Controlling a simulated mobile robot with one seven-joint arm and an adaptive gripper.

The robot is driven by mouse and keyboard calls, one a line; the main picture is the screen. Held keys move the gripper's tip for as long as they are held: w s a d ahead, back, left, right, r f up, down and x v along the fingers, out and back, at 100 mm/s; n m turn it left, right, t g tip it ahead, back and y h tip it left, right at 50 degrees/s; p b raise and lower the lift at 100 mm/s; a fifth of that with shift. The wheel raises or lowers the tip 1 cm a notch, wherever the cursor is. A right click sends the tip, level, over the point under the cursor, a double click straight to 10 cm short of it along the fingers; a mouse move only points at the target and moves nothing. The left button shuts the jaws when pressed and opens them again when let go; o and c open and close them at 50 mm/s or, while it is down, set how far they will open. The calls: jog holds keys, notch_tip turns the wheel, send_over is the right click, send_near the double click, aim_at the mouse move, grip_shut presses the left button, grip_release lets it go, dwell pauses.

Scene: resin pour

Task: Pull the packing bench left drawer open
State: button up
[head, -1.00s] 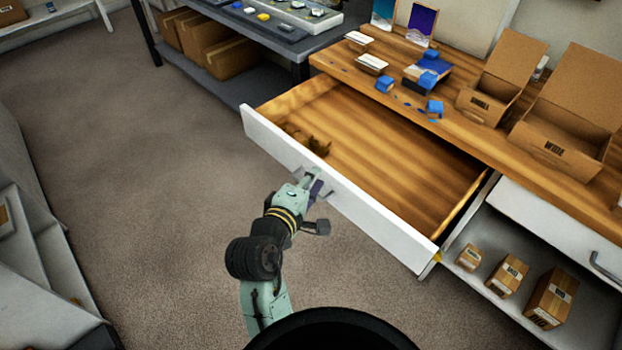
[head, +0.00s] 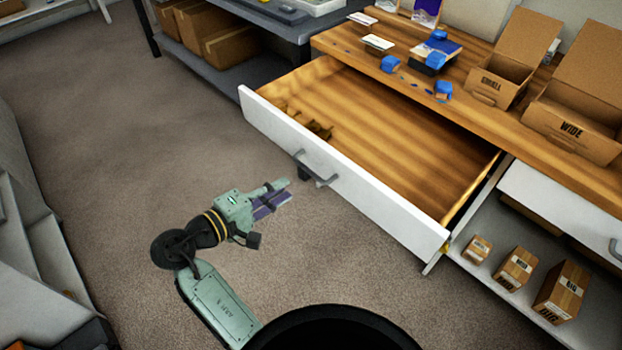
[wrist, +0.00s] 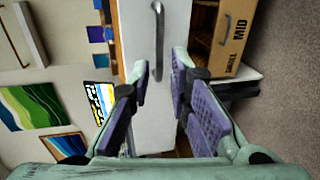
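The left drawer (head: 365,180) of the packing bench is pulled far out, with a bare wooden inside and a few small brown pieces at its left end. Its white front carries a dark bar handle (head: 316,168), which also shows in the wrist view (wrist: 158,38). My gripper (head: 280,197) is in front of the drawer, to the left of and below the handle in the head view, and apart from it. In the wrist view my gripper (wrist: 160,92) has its two purple-padded fingers spread, with nothing between them.
The wooden bench top (head: 400,65) holds blue pieces, cards and open cardboard boxes (head: 575,115). A second white drawer (head: 565,205) is shut at the right, above a shelf with small cartons (head: 512,268). Open carpet (head: 120,170) lies to the left.

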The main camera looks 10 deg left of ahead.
aim_at(309, 173)
jog(key=p+x, duration=0.1)
jog(key=x, duration=0.9)
jog(key=shift+w+d+f+p, duration=0.1)
jog(key=shift+d+p, duration=0.1)
jog(key=shift+p, duration=0.2)
jog(key=shift+c, duration=0.5)
grip_shut()
